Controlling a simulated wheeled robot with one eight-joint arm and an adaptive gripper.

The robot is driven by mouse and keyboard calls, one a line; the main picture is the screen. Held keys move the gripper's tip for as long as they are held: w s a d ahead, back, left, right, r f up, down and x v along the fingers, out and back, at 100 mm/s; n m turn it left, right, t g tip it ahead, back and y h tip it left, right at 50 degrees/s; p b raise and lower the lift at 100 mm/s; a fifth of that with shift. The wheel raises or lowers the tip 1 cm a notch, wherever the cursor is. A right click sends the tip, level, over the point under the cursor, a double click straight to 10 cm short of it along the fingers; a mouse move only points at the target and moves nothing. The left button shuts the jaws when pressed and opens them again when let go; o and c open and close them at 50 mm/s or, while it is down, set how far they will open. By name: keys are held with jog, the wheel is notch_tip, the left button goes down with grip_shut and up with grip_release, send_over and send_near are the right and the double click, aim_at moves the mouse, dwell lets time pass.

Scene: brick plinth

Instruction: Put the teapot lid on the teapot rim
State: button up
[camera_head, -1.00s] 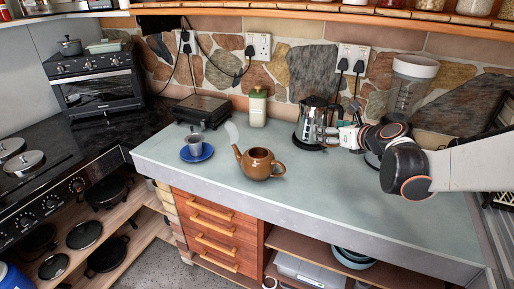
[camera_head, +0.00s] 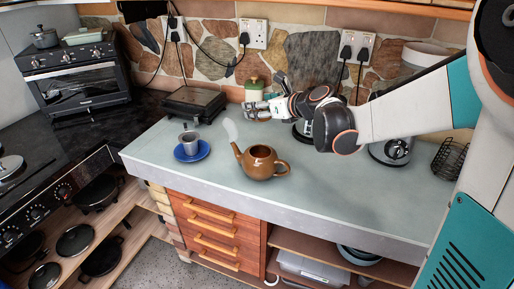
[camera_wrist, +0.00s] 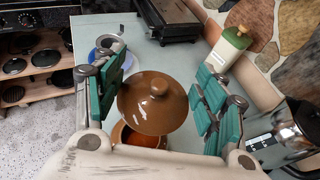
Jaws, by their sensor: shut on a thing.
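The brown teapot (camera_head: 262,165) stands upright on the counter, its open rim facing up and its spout to the left. My gripper (camera_head: 262,108) is above and behind it in the head view, near the green-topped canister. In the wrist view my gripper (camera_wrist: 163,98) has its teal-padded fingers either side of the brown teapot lid (camera_wrist: 146,108) and is shut on it. The lid's knob faces the camera. Part of the teapot (camera_wrist: 122,137) shows beyond and below the lid, apart from it as far as I can tell. The lid cannot be made out in the head view.
A metal cup on a blue saucer (camera_head: 204,153) stands left of the teapot. The green-topped canister (camera_wrist: 229,47) and a metal kettle (camera_wrist: 292,130) stand near the wall. A dark grill (camera_head: 194,103) is at the back left. The counter front right of the teapot is clear.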

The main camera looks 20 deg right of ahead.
notch_tip(320, 180, down, 14)
jog(key=b, duration=0.4)
jog(key=shift+f+b, duration=0.2)
jog(key=shift+b, duration=0.1)
jog(key=shift+f, duration=0.2)
jog(key=o, duration=1.1)
jog(key=shift+c, duration=0.2)
jog(key=shift+r, duration=0.1)
jog(key=p+v, duration=0.3)
jog(key=v, duration=0.9)
jog(key=shift+r, duration=0.2)
